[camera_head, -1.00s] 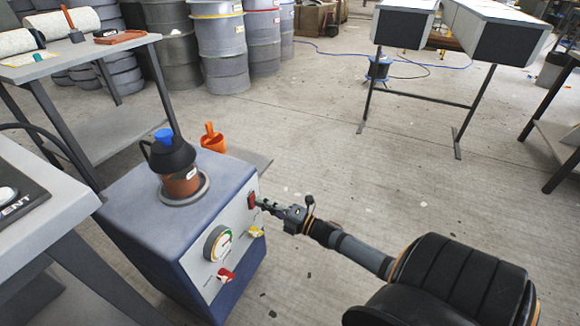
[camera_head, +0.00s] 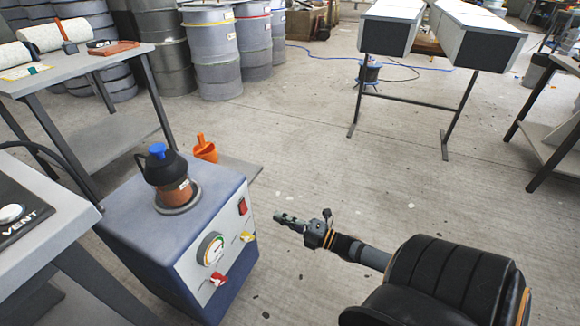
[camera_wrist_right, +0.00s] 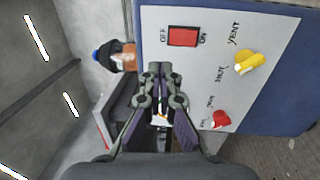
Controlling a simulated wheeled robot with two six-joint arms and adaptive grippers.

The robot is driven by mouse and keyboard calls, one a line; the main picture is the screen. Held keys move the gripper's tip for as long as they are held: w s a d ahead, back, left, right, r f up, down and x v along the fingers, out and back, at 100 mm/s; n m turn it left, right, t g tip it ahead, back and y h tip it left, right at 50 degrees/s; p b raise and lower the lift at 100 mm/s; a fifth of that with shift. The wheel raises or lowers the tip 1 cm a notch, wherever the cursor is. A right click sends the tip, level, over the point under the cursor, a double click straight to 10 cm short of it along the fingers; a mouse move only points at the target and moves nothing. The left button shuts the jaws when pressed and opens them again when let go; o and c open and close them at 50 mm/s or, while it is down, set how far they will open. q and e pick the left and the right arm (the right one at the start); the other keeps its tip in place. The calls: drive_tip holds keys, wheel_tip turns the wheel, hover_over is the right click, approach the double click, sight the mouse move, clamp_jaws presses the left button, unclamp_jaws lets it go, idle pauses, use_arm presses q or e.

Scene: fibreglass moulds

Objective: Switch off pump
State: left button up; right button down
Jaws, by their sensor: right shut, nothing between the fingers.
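The pump (camera_head: 130,235) is a blue-grey box with a light front panel, at the lower left of the head view. Its red rocker switch (camera_head: 242,206) is on that panel and also shows in the right wrist view (camera_wrist_right: 183,37), between the marks OFF and ON. Which side is pressed in is too small to tell. A gauge (camera_head: 211,249), a yellow valve handle (camera_head: 248,237) and a red valve handle (camera_head: 219,279) share the panel. My right gripper (camera_head: 279,217) is shut and empty, pointing at the panel, apart from the switch. My left gripper is out of view.
A brown pot with a black cap (camera_head: 175,183) stands on the pump. An orange scoop (camera_head: 205,150) is behind it. A bench with a VENT label (camera_head: 22,229) is at the left edge.

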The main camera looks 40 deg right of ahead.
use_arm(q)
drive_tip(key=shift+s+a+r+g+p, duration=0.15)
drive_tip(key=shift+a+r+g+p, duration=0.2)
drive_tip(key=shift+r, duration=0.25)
use_arm(e)
drive_tip(key=shift+r+v, duration=0.15)
drive_tip(key=shift+v, duration=0.45)
drive_tip(key=shift+r+v, duration=0.15)
drive_tip(key=shift+v, duration=0.45)
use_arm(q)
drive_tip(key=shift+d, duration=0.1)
